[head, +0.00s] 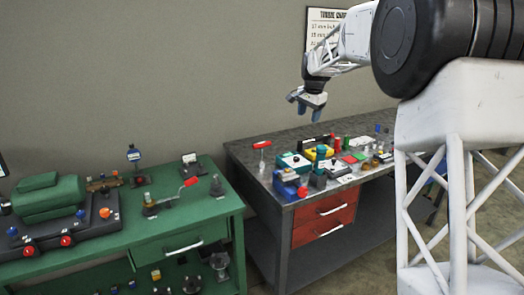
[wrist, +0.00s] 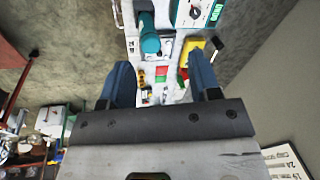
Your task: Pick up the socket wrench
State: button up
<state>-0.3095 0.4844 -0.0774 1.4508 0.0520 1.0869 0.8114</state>
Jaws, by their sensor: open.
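My gripper (head: 308,105) hangs above the grey workbench, with its blue fingers pointing down. In the wrist view my gripper (wrist: 160,85) is open, its two fingers wide apart with nothing held between them. I cannot make out the socket wrench for certain. A red T-shaped handle on a thin shaft (head: 262,145) stands upright near the left end of the grey bench. Another tool with a red handle (head: 189,183) lies on the green bench. A teal cylindrical thing (wrist: 149,40) shows beyond the fingers in the wrist view.
The grey workbench (head: 245,155) holds a crowded group of boxes and small parts, including a yellow box (head: 319,154) and a blue box (head: 286,187). The green bench (head: 190,215) carries a green motor (head: 48,198) and several small parts.

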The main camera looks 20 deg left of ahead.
jog(key=w+a+f+m, duration=0.1)
jog(key=w+a+f, duration=0.75)
jog(key=a, duration=0.25)
jog(key=m, duration=0.1)
send_over(261, 144)
jog(key=shift+g, duration=0.3)
notch_tip(261, 144, down, 10)
jog(key=shift+r, duration=0.15)
jog(key=shift+w+a+f, duration=0.1)
jog(key=shift+w+f, duration=0.05)
jog(key=shift+f, duration=1.15)
jog(key=shift+f, duration=0.1)
jog(key=shift+w+a+f, duration=0.1)
jog(key=shift+w+f, duration=0.05)
jog(key=shift+f, duration=1.1)
jog(key=shift+w+a+f, duration=0.1)
jog(key=shift+w+f, duration=0.05)
jog(key=shift+f, duration=1.05)
